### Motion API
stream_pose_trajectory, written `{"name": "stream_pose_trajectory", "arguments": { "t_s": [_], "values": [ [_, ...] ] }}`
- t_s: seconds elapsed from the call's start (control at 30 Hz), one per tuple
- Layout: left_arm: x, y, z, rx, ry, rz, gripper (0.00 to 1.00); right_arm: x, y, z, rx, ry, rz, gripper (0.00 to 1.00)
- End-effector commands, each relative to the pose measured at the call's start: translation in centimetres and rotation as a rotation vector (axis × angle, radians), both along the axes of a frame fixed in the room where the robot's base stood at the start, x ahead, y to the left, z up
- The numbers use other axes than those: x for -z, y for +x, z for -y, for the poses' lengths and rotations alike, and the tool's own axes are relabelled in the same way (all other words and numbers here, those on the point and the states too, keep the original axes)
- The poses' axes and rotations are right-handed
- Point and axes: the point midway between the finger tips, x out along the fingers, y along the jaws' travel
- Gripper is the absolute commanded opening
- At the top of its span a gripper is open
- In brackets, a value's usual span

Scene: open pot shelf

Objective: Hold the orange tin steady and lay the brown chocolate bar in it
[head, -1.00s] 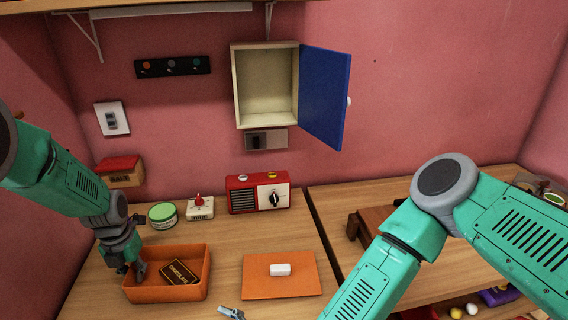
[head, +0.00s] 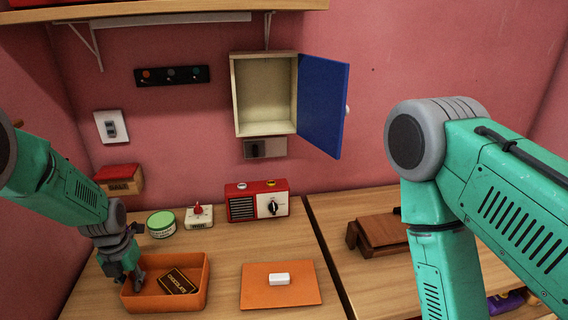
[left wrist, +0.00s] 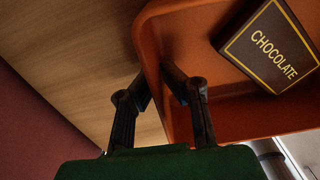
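The orange tin (head: 198,296) stands on the wooden counter at the lower left of the head view. The brown chocolate bar (head: 179,281) lies inside it, label up, toward the right side. In the left wrist view the bar (left wrist: 271,45) lies in the tin (left wrist: 240,113) at the upper right. My left gripper (head: 129,281) is at the tin's left wall. In the left wrist view its fingers (left wrist: 157,85) straddle that wall, one outside and one inside, and appear closed on it. My right gripper is out of view; only its arm shows at the right.
An orange board (head: 260,296) with a white block (head: 279,279) lies right of the tin. A green-lidded can (head: 161,224), a timer-like box (head: 199,216) and a red radio (head: 257,201) stand behind. A blue cabinet door (head: 322,105) hangs open above.

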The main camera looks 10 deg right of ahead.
Motion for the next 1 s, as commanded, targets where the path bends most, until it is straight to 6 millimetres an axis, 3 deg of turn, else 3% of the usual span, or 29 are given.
{"name": "stream_pose_trajectory", "arguments": {
  "t_s": [0.13, 0.2, 0.23, 0.67, 1.0],
  "values": [
    [0.2, -0.1, 0.1, 0.001, -0.001, -0.001, 0.00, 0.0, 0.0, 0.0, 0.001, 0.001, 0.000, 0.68],
    [0.2, -0.1, 0.1, 0.001, -0.001, -0.001, 0.25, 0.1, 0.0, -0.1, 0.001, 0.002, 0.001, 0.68],
    [0.2, -0.1, 0.1, 0.001, -0.001, -0.001, 0.29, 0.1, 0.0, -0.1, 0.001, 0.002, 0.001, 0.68],
    [-1.2, 0.0, 0.0, 0.001, 0.001, 0.004, 0.29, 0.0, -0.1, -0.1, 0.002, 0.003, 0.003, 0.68],
    [-8.1, 0.1, 0.1, 0.001, 0.002, 0.004, 0.29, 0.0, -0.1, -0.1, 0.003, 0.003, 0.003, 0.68]
  ]
}}
